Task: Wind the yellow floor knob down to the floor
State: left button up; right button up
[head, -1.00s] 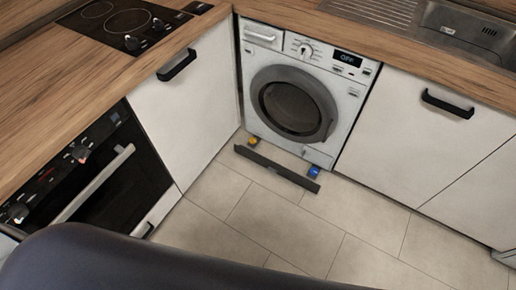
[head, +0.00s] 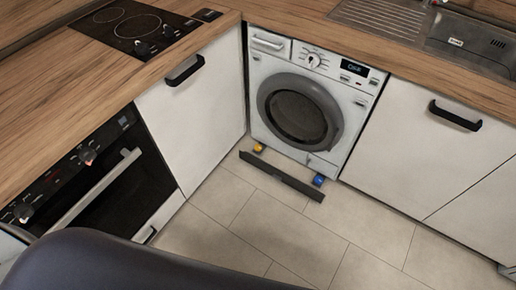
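The yellow floor knob (head: 259,148) is small and sits low at the left front foot of the washing machine (head: 297,105), near the floor. I cannot tell whether it touches the floor. A blue knob (head: 318,180) sits at the machine's right front foot. A dark plinth strip (head: 281,176) lies on the floor just in front of both knobs. Neither of my grippers is in view.
A white cabinet (head: 195,110) with a black handle and an oven (head: 85,175) stand on the left. White cabinets (head: 420,150) stand on the right. The tiled floor (head: 270,225) is clear in front of the strip. A dark rounded shape covers the lower left.

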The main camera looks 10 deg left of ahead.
aim_at(258, 147)
jog(key=i+l, duration=0.6)
jog(key=i+l+u, duration=0.2)
jog(key=u, duration=0.2)
jog(key=i+l+u, duration=0.15)
jog(key=l+u, duration=0.2)
jog(key=i+l+u, duration=0.15)
jog(key=l+u, duration=0.25)
jog(key=j, duration=0.1)
